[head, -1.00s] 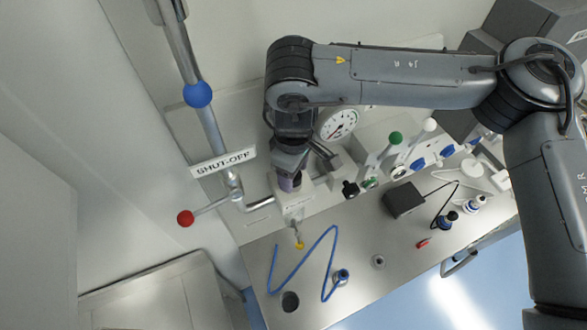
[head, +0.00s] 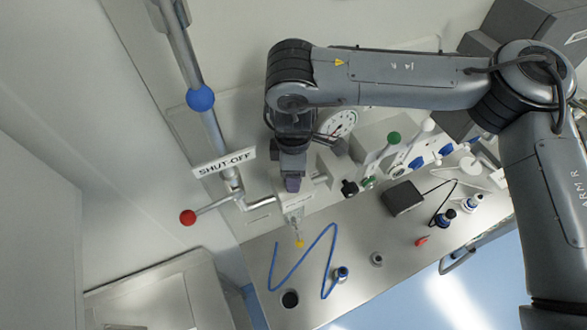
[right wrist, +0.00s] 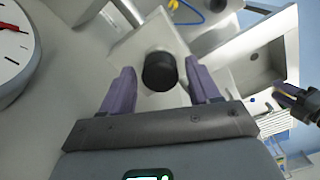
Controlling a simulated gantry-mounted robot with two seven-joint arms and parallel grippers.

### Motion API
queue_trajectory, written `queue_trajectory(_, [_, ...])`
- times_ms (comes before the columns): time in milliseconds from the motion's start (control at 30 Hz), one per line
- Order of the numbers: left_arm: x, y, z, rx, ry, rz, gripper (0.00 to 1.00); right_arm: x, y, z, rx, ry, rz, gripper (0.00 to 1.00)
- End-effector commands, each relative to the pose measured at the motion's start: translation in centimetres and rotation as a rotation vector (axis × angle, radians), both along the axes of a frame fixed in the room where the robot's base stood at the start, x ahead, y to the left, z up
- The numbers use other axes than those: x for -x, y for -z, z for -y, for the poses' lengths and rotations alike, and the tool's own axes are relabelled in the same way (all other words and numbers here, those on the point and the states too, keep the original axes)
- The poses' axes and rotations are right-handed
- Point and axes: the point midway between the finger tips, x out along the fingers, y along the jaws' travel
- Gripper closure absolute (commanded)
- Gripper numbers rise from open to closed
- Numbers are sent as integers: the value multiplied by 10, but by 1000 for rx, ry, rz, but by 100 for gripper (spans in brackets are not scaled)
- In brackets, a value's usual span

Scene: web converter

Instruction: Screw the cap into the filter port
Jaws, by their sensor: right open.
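My right gripper (right wrist: 163,90) is open in the right wrist view, its two purple fingers apart. Between and beyond them is a short black cylinder (right wrist: 160,72), which looks like the cap. It sits at the face of a pale block (right wrist: 132,48), and the fingers do not touch it. I cannot tell how deep it sits; the port itself is hidden. In the head view my right gripper (head: 292,184) is just above the pale block (head: 296,200), and the cap is not visible there. What looks like my left gripper (right wrist: 284,96) shows small at the right wrist view's right edge.
A round gauge (head: 338,122) stands behind my right wrist. A red-knobbed shut-off lever (head: 188,217) is on the left. A black knob (head: 349,188) and green-topped lever (head: 394,138) are to the right. A blue cord (head: 307,254) lies on the bench near a dark hole (head: 290,299).

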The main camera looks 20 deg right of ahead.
Motion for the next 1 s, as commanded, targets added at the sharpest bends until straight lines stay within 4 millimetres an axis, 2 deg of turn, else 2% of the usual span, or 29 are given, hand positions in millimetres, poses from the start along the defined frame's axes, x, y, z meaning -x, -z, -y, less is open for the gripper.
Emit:
queue_trajectory(233, [0,0,-2,-7,5,0,57,0,0,0,0,-213,0,39])
queue_trajectory(633, [0,0,-1,-3,1,-1,57,0,0,0,0,-266,0,39])
queue_trajectory(1000, [0,0,2,7,-4,-1,57,0,0,0,0,-573,0,39])
